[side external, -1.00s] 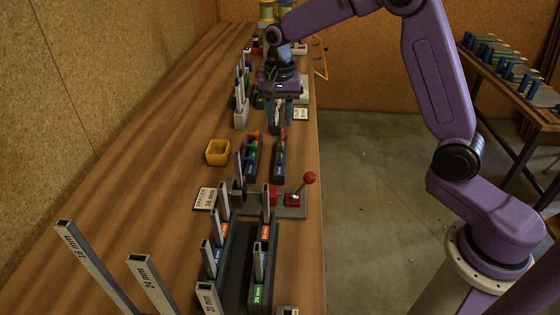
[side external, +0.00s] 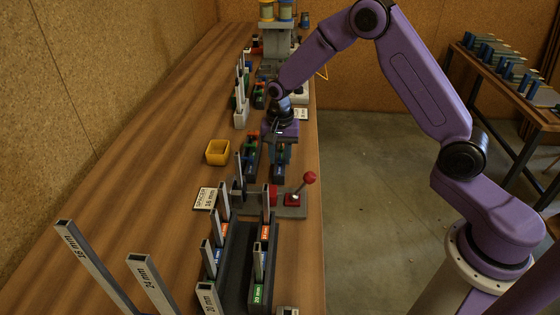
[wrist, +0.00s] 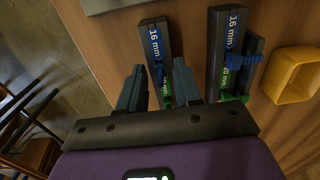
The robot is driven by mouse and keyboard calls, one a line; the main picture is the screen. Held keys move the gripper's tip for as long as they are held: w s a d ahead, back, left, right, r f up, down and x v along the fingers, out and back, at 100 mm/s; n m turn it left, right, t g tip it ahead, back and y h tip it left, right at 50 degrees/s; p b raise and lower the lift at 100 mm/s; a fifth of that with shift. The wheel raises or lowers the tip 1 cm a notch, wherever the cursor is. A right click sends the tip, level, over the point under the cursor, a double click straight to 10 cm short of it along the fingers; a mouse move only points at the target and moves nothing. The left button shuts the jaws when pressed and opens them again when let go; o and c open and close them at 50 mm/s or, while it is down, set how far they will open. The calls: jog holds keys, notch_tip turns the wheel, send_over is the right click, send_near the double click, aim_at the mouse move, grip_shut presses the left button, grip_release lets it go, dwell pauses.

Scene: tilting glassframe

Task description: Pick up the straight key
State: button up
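The second rack (wrist: 217,50), with 16 mm and 20 mm labels, holds a blue piece (wrist: 245,59) sticking out sideways. I cannot tell which piece is the straight key.
A yellow bin (side external: 217,152) stands left of the racks. A grey fixture with a red-knobbed lever (side external: 309,178) stands in front of my gripper. Upright grey bars (side external: 224,200) stand in a dark rack nearer the camera. The table's right edge is close to my gripper.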

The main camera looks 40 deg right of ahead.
jog(key=shift+f, duration=0.2)
grip_shut()
jog(key=shift+r, duration=0.1)
